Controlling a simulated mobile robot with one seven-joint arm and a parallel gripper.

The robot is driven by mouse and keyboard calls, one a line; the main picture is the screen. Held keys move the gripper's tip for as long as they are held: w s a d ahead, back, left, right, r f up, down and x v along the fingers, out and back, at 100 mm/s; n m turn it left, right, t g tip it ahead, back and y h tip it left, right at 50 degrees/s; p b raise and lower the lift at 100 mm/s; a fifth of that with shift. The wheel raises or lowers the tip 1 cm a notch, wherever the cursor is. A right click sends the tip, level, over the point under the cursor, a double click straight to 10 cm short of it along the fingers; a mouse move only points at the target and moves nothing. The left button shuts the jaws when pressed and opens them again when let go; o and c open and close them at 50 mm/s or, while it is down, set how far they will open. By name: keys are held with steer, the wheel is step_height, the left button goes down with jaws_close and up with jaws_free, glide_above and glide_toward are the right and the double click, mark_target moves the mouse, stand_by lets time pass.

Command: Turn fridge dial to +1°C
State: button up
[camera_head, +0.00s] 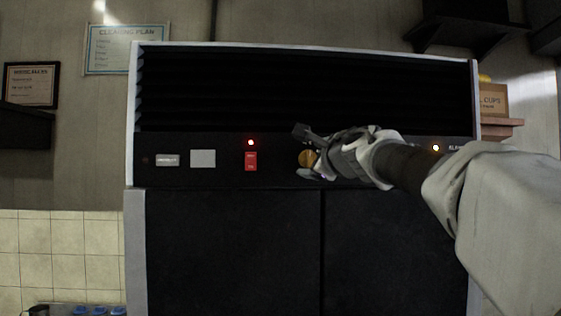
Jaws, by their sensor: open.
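The fridge (230,250) is a large dark unit with a pale frame, a louvred top and two doors below. A dark control strip (210,175) runs across it. A round orange-brown dial (307,158) sits on this strip right of the middle. My gripper (303,153) is open at the dial, one finger above it and one below. I cannot tell whether the fingers touch it. The dial's right side is hidden behind my gripper, and no temperature marks can be read.
On the strip are a red switch (251,161) under a red light (251,142), a blank pale plate (203,158) and a small label (167,160). A cardboard box (493,101) stands on a shelf to the right.

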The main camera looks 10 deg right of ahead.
steer(key=shift+w+a, duration=0.1)
steer(key=shift+w, duration=0.1)
jaws_close()
stand_by(0.5)
